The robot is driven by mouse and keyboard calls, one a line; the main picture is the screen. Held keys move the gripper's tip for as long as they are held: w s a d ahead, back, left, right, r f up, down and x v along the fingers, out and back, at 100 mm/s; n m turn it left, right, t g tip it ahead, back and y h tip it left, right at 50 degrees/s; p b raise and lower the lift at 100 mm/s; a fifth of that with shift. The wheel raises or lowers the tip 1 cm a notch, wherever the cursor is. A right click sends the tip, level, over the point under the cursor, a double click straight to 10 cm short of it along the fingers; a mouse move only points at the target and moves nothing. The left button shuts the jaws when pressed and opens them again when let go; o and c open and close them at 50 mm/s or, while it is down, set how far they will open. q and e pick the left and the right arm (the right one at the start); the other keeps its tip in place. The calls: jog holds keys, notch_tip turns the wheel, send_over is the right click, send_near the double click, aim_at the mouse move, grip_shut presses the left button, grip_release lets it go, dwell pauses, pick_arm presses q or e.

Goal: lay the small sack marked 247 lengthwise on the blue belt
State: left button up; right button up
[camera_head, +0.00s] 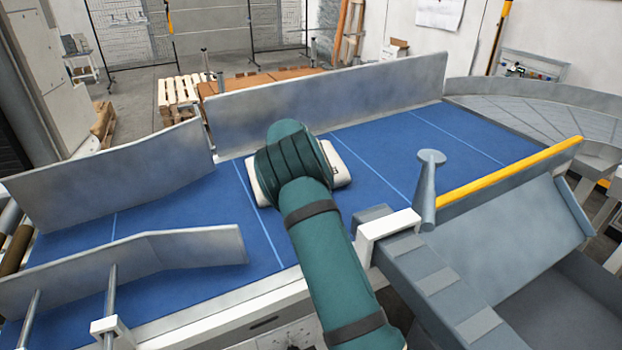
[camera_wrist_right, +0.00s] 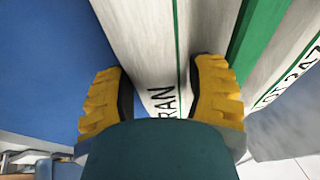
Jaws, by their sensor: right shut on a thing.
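A pale sack (camera_head: 341,160) lies on the blue belt (camera_head: 390,150), mostly hidden under my teal right wrist in the head view. Its ends show on both sides of the wrist. In the right wrist view the yellow fingers of my right gripper (camera_wrist_right: 160,72) are shut on the sack (camera_wrist_right: 145,35), one on each side. The sack has green stripes and dark letters reading "RAN". Part of a marking that looks like 247 shows at the right edge of that view. Blue belt surface shows at its left. My left gripper is in neither view.
Grey guide walls stand along the belt's far side (camera_head: 330,103) and near left side (camera_head: 190,247). A grey post (camera_head: 428,190) and a chute with a yellow edge (camera_head: 510,173) stand to the right. The belt right of the sack is clear.

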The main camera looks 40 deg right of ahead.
jog(key=shift+s+a+f+b, duration=0.15)
jog(key=shift+s+a+b, duration=0.1)
jog(key=shift+s+a, duration=0.45)
jog(key=shift+s+a+f+b, duration=0.2)
jog(key=shift+s+a, duration=0.15)
jog(key=shift+a, duration=0.55)
jog(key=o, duration=1.3)
jog(key=shift+c, duration=0.2)
jog(key=shift+o, duration=0.5)
jog(key=shift+d, duration=0.1)
jog(key=shift+w+r, duration=0.1)
jog(key=shift+r, duration=0.1)
jog(key=shift+r, duration=0.15)
